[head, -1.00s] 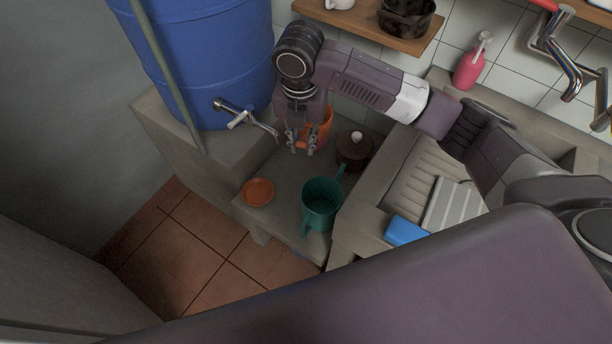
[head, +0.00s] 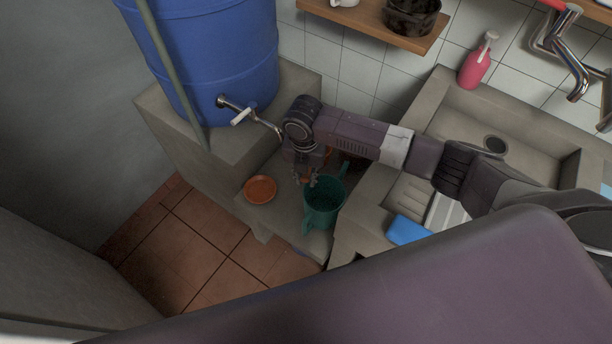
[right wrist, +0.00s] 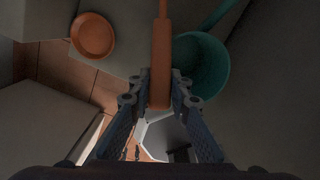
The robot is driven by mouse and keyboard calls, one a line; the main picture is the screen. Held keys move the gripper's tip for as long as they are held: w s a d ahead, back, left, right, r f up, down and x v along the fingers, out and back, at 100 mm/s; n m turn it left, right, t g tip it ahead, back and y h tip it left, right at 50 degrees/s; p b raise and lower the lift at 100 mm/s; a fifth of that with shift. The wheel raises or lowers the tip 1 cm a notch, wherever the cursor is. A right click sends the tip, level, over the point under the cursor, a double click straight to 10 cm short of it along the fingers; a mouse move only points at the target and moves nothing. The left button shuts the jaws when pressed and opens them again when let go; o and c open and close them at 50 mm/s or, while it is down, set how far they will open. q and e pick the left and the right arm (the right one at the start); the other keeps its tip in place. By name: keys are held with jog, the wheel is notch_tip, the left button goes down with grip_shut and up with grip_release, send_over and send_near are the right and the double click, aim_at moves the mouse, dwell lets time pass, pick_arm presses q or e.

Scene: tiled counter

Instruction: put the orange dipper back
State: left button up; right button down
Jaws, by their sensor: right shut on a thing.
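The orange dipper (head: 321,156) is mostly hidden behind my right gripper and wrist in the head view. In the right wrist view its long orange handle (right wrist: 161,55) runs up from between the fingers. My right gripper (head: 305,180) points down and is shut on this handle; it also shows in the right wrist view (right wrist: 160,100). It is close to the left of a green dipper (head: 322,203), which also shows in the right wrist view (right wrist: 200,66). The orange dipper's cup cannot be made out clearly. My left gripper is not in view.
An orange dish (head: 260,189) lies on the low ledge (head: 284,212) left of the green dipper. A blue barrel (head: 215,60) with a metal tap (head: 240,115) stands behind left. A sink (head: 500,125) and a blue sponge-like block (head: 408,230) are right. Tiled floor lies below.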

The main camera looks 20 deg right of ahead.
jog(key=shift+f, duration=0.55)
jog(key=c, duration=1.8)
grip_release()
jog(key=shift+r, duration=0.15)
notch_tip(320, 180, up, 13)
jog(key=shift+s+a, duration=0.2)
jog(key=shift+s, duration=0.1)
jog(key=shift+p, duration=0.35)
